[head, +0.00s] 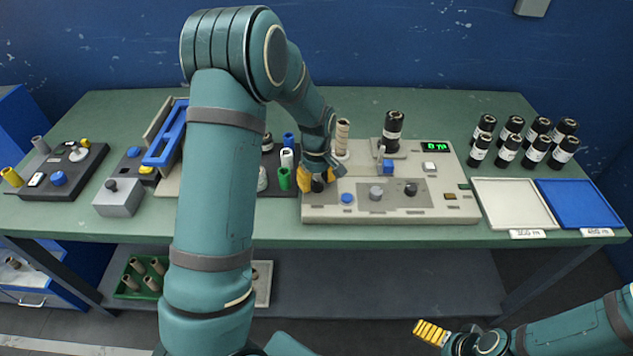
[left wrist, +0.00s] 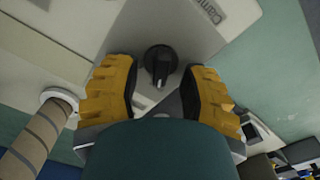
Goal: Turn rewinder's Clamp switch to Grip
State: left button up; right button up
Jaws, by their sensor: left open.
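The rewinder (head: 460,208) is a pale machine on the green table, with knobs, buttons and a lit green display. Its Clamp switch (left wrist: 160,66) is a black rotary knob with a pointer, on a grey plate. A partly cut-off label beginning "Clam" (left wrist: 208,10) is printed close by. My left gripper (head: 317,181) is at the rewinder's left end. In the left wrist view its yellow fingers are open on either side of the knob, with gaps showing. The knob's position names are not readable. My right gripper (head: 431,333) is low at the right, away from the table.
A cardboard core (head: 342,138) and a black roll (head: 392,128) stand on the rewinder near my left gripper. Green, white and blue cylinders (head: 284,178) stand to its left. Several black rolls, a white tray (head: 512,205) and a blue tray (head: 580,204) are at the right.

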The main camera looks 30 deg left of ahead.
pick_arm(q)
grip_shut()
jog(key=shift+m, duration=0.3)
dwell(0.3)
jog(key=m+p, duration=0.1)
jog(key=m, duration=0.3)
jog(key=shift+d+m, duration=0.15)
jog(key=shift+m, duration=0.25)
jog(key=m, duration=0.3)
jog(key=m+p, duration=0.1)
jog(key=m, duration=0.2)
jog(key=shift+w+d+f, duration=0.1)
jog(key=shift+d, duration=0.1)
jog(key=shift+m, duration=0.4)
